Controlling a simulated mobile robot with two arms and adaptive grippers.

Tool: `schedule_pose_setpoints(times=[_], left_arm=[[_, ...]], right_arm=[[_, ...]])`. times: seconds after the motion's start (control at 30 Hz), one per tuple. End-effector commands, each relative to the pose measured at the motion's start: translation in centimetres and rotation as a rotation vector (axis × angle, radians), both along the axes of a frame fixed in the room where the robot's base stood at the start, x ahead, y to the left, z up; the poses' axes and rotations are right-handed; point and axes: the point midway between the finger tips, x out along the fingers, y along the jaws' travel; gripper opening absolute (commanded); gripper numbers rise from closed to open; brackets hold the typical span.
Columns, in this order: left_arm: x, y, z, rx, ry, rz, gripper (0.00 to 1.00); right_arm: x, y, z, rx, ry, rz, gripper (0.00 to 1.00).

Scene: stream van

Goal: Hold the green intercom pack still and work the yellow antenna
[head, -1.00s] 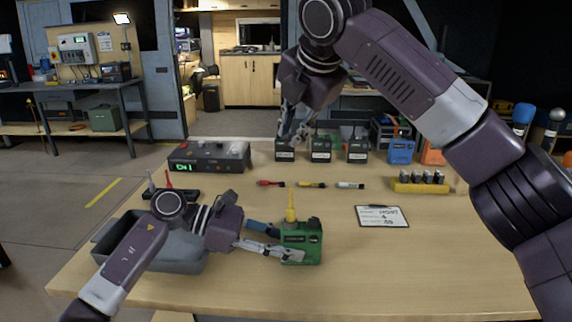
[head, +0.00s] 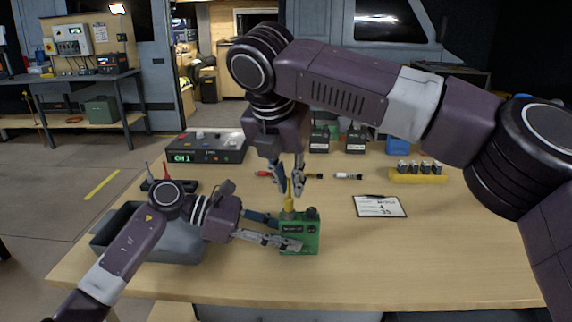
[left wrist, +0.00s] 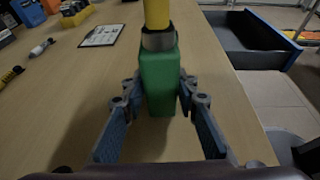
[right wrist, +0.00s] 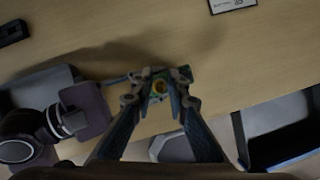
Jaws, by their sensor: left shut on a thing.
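The green intercom pack (head: 300,243) stands upright on the table. It also shows in the left wrist view (left wrist: 158,78). My left gripper (head: 284,234) is shut on the pack's sides from the left. The yellow antenna (head: 289,203) stands up from the pack's top and shows large in the left wrist view (left wrist: 156,14). My right gripper (head: 286,186) points down from above, its fingers apart on either side of the antenna's upper part. In the right wrist view the antenna (right wrist: 158,88) appears end-on between the open fingers; contact cannot be told.
A grey bin (head: 165,240) stands at the table's left. A control box (head: 205,148) is behind it. Black packs (head: 355,139) stand at the back, partly hidden by my right arm. A clipboard (head: 379,206) and a yellow battery holder (head: 418,176) lie to the right. The front right table is clear.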

Motion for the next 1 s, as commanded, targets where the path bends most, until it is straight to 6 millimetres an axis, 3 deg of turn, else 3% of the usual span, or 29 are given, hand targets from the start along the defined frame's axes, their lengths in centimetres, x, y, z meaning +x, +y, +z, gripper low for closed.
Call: schedule_pose_setpoints(times=[0.1,0.33,0.67,0.8,1.0], left_arm=[[0.0,0.0,-0.1,0.002,0.001,0.000,0.01],[0.0,0.0,-0.1,0.002,0.001,0.000,0.01],[0.0,0.0,-0.1,0.001,0.001,0.000,0.01],[0.0,0.0,-0.1,0.001,0.001,0.000,0.01],[0.0,0.0,-0.1,0.001,0.001,0.000,0.01]], right_arm=[[0.7,-0.3,-1.9,-0.002,0.001,-0.001,0.15],[1.5,-0.5,-3.8,-0.001,-0.001,-0.001,0.15],[1.6,-0.5,-4.1,0.001,-0.001,-0.001,0.15],[1.6,-0.5,-4.1,0.001,-0.001,-0.001,0.00],[1.6,-0.5,-4.1,0.001,-0.001,-0.001,0.00]])
